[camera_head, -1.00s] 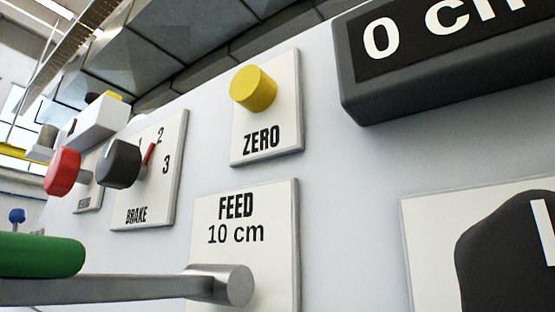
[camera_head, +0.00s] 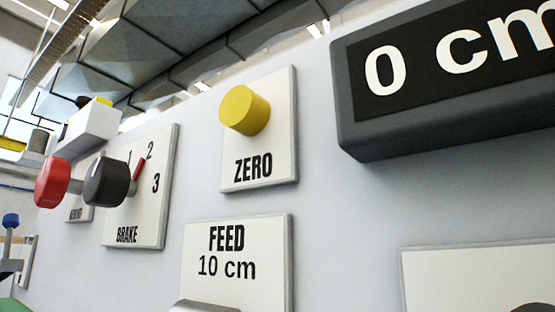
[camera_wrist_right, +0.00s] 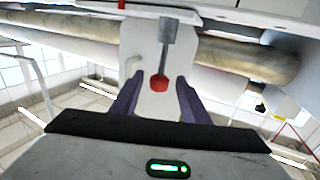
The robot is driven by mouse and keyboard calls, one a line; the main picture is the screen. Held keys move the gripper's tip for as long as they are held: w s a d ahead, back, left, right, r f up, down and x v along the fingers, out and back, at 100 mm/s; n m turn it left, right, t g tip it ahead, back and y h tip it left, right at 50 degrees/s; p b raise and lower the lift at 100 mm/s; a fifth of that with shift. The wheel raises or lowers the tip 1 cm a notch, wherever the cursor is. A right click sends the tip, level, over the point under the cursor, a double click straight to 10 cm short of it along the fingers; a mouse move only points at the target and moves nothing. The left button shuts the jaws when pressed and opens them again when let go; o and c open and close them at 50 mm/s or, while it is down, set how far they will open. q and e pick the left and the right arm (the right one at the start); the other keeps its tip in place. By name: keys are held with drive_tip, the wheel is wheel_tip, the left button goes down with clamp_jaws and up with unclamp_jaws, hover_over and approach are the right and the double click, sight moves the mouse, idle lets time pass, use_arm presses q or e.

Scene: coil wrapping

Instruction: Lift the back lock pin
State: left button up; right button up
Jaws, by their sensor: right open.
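In the right wrist view, my right gripper (camera_wrist_right: 160,88) is open, with one dark purple finger on each side of a red tip (camera_wrist_right: 160,83). The red tip is below a grey metal cylinder (camera_wrist_right: 167,36), in front of a pale upright plate (camera_wrist_right: 140,50). I cannot tell whether the fingers touch it, or whether this is the back lock pin. In the head view, a small blue knob (camera_head: 11,220) on a stem shows at the left edge; no lock pin can be made out for sure there. My left gripper is in neither view.
The head view is filled by a pale panel with a yellow ZERO button (camera_head: 245,110), a black BRAKE knob (camera_head: 106,182), a red knob (camera_head: 52,183), a FEED plate (camera_head: 228,285) and a "0 cm" display (camera_head: 360,135). Long brownish rolls (camera_wrist_right: 75,25) cross the wrist view.

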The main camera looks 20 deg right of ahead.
drive_tip(key=shift+x, duration=0.95)
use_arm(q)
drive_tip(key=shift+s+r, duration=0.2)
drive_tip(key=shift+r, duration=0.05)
use_arm(e)
drive_tip(key=shift+c, duration=0.3)
